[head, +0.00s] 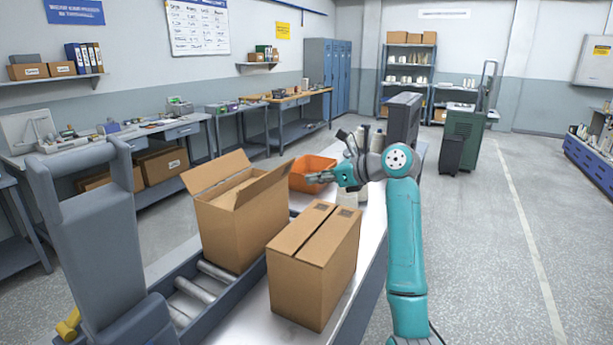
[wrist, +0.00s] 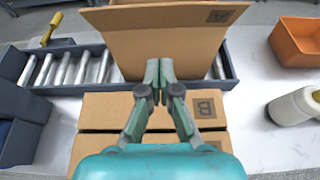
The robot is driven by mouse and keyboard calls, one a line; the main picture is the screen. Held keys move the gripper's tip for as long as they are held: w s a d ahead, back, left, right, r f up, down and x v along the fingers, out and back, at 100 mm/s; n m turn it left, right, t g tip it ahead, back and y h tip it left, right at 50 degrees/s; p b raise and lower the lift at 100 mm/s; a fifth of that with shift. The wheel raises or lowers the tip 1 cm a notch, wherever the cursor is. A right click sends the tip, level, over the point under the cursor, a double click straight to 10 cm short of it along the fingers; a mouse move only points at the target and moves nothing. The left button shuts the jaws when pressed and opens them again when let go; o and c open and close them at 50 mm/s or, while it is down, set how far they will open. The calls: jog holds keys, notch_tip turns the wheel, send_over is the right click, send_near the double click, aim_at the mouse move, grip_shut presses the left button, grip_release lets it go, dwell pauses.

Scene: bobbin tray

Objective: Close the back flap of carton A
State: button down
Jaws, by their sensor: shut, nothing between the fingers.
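An open brown carton (head: 232,232) stands on the roller conveyor. Its left flap (head: 216,172) sticks up and leans outward, and its right flap (head: 264,184) also stands up. My gripper (head: 310,179) is shut and empty, to the right of the open carton in the head view. In the wrist view its fingertips (wrist: 159,72) are together in front of the carton's side; I cannot tell any contact.
A closed carton (head: 310,265), marked B in the wrist view (wrist: 110,103), stands on the bench beside the conveyor (head: 200,290). An orange bin (head: 300,172) and a pale cylinder (wrist: 292,106) are nearby. A grey post (head: 85,230) stands at the left.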

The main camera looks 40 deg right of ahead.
send_near(269, 176)
notch_tip(269, 176, down, 4)
jog(key=w, duration=0.2)
jog(key=shift+w+a+r, duration=0.25)
jog(key=shift+w+a, duration=0.05)
jog(key=shift+w, duration=0.3)
jog(key=shift+w+a+r, duration=0.25)
jog(key=shift+w+a, duration=0.05)
jog(key=shift+w, duration=0.3)
jog(key=shift+w+a+r, duration=0.25)
jog(key=shift+w+a, duration=0.05)
jog(key=shift+w, duration=0.3)
jog(key=shift+w+r, duration=0.1)
jog(key=shift+a+r+g, duration=0.1)
jog(key=shift+r+g, duration=0.05)
jog(key=shift+g, duration=0.15)
